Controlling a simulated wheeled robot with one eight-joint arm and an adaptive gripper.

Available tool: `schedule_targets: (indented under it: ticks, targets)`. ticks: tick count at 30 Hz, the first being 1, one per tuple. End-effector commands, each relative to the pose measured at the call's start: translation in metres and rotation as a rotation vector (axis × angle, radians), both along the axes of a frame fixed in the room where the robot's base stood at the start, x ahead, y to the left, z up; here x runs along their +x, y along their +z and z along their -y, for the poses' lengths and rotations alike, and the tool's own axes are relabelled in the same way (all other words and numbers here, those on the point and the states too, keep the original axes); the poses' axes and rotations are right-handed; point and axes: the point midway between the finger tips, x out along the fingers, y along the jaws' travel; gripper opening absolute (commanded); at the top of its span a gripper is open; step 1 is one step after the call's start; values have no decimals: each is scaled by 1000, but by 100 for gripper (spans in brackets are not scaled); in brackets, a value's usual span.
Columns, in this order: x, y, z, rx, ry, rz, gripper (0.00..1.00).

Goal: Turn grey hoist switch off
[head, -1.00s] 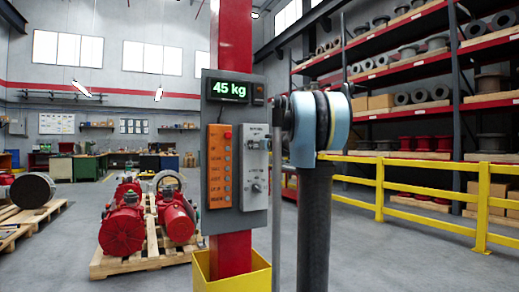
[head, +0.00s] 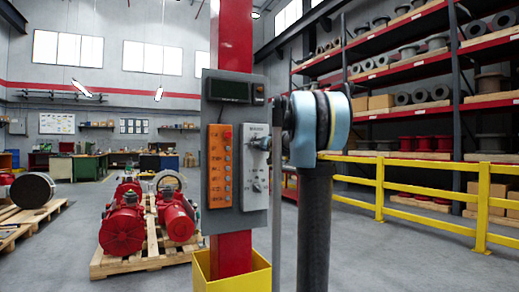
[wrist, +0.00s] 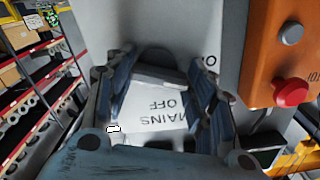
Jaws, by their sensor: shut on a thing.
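The grey switch box (head: 255,196) is mounted on the right of the dark panel on the red column in the head view. Its upper switch (head: 259,143) meets my gripper (head: 276,141), which is mostly hidden by my arm. In the wrist view, my gripper (wrist: 160,85) has its fingers on both sides of the dark switch knob (wrist: 157,58) and is shut on it. The grey switch face (wrist: 178,118) shows upside-down "MAINS OFF" lettering between the fingers. A lower knob (head: 257,187) is clear of my gripper. The weight display (head: 229,91) is dark.
An orange button box (head: 220,175) sits immediately left of the switch box; its red button (wrist: 291,92) is close to my gripper in the wrist view. A yellow guard (head: 205,268) surrounds the column's foot. Red pumps (head: 123,228) stand on a pallet at left.

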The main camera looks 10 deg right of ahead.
Motion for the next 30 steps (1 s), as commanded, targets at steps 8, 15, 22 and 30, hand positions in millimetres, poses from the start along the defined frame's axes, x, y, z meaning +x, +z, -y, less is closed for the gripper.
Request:
schedule_targets:
  ticks: [8, 15, 22, 30]
  targets:
    - [1, 1, 4, 251, -7, -80, 26]
    - [1, 2, 5, 468, -8, -151, 26]
    - [2, 2, 6, 675, -8, -218, 26]
    - [2, 1, 7, 889, -9, -287, 26]
